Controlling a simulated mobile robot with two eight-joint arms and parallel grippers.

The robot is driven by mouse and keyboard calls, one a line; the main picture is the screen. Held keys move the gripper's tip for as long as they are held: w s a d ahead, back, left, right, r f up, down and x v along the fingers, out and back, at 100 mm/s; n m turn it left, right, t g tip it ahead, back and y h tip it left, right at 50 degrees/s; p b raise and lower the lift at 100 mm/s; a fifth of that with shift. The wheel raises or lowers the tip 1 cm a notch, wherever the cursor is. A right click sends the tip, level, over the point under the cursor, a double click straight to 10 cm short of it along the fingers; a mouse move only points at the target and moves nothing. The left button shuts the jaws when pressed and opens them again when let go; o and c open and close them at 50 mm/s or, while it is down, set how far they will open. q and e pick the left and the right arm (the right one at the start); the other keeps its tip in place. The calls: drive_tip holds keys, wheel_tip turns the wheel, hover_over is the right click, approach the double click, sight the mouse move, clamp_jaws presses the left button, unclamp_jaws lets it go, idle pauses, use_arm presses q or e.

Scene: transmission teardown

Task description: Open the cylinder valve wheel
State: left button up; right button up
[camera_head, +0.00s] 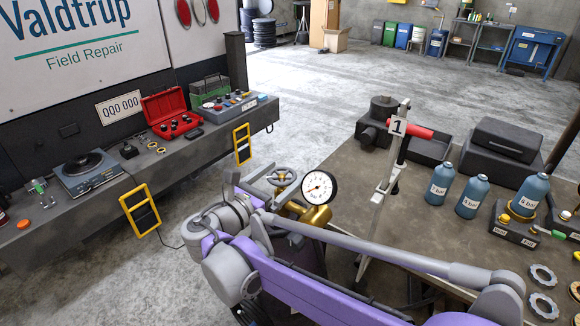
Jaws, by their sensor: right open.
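The grey valve wheel (282,174) shows near the picture's middle, left of a round white pressure gauge (319,187). A brass fitting (317,214) sits below the gauge. The cylinder itself is hidden behind my purple right arm. My right gripper (271,181) is open at the wheel, with its grey fingers pointing up and right beside it. The wheel's rim shows between and just above the fingers; I cannot tell whether they touch it. My left gripper is not in view.
A grey bench (100,192) on the left carries a red toolbox (171,112) and a scale.

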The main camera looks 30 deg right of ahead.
sight(288, 167)
drive_tip(key=shift+x, duration=1.6)
drive_tip(key=shift+c, duration=0.2)
drive_tip(key=c, duration=1.1)
drive_tip(key=shift+o, duration=0.2)
drive_tip(key=shift+w+n+t+y, duration=0.1)
drive_tip(key=shift+n+t+y, duration=0.4)
drive_tip(key=shift+n+t, duration=0.45)
drive_tip(key=shift+w+a+n+t+y, duration=0.1)
drive_tip(key=shift+n+t+y, duration=0.25)
drive_tip(key=shift+t, duration=0.25)
drive_tip(key=shift+w+a+n+t+y, duration=0.15)
drive_tip(key=shift+n+t+y, duration=0.2)
drive_tip(key=shift+t, duration=0.2)
drive_tip(key=o, duration=1.1)
drive_tip(key=shift+m+g+h, duration=0.3)
drive_tip(key=shift+m, duration=0.05)
